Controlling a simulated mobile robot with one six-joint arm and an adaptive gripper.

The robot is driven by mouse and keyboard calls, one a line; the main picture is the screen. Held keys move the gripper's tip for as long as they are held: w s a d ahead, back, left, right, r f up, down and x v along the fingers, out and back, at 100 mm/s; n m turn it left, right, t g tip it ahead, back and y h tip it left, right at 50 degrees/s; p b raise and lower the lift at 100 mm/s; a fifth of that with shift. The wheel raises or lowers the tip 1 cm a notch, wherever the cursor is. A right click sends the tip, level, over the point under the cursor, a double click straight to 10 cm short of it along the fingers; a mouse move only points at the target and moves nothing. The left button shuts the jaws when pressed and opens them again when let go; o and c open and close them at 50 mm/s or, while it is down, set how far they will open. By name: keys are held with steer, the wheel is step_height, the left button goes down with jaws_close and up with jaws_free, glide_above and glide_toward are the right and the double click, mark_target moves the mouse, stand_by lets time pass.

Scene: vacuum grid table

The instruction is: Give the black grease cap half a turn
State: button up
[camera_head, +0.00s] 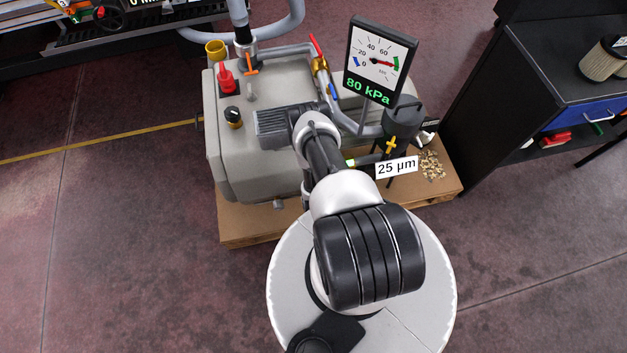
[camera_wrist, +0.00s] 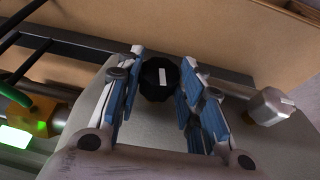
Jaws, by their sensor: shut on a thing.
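The black grease cap (camera_wrist: 158,79) shows in the wrist view, a faceted round cap with a white bar on its face. The bar stands almost upright in the picture. My gripper (camera_wrist: 161,60) has its blue-padded fingers on either side of the cap and is shut on it. The cap sits low at the side of the grey pump housing (camera_head: 285,125). In the head view my own arm hides the cap and the gripper's fingers.
A silver hex plug (camera_wrist: 270,106) sits right of the fingers. A brass fitting (camera_wrist: 38,115) with a green light is at left. The pump stands on a brown pallet (camera_head: 240,228). A gauge (camera_head: 380,60) reads 80 kPa. A dark filter pot (camera_head: 402,118) stands right of my arm.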

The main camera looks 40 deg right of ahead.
steer(key=shift+c, duration=1.3)
steer(key=shift+s+d, duration=0.1)
steer(key=t+y, duration=0.1)
steer(key=y, duration=0.1)
steer(key=shift+s+d+m+t+y, duration=0.15)
steer(key=shift+d+m+t+y, duration=0.1)
steer(key=shift+m+t+y, duration=0.15)
steer(key=shift+s+d+f+m+t+y, duration=0.1)
steer(key=shift+m+t+y, duration=0.1)
steer(key=shift+t+y, duration=0.45)
steer(key=shift+d+f+m+t+y, duration=0.1)
steer(key=shift+m+t+y, duration=0.2)
steer(key=shift+y, duration=0.55)
steer(key=shift+r+t, duration=0.1)
steer(key=shift+t, duration=0.15)
steer(key=o, duration=1.1)
steer(key=shift+a, duration=0.1)
steer(key=shift+c, duration=0.2)
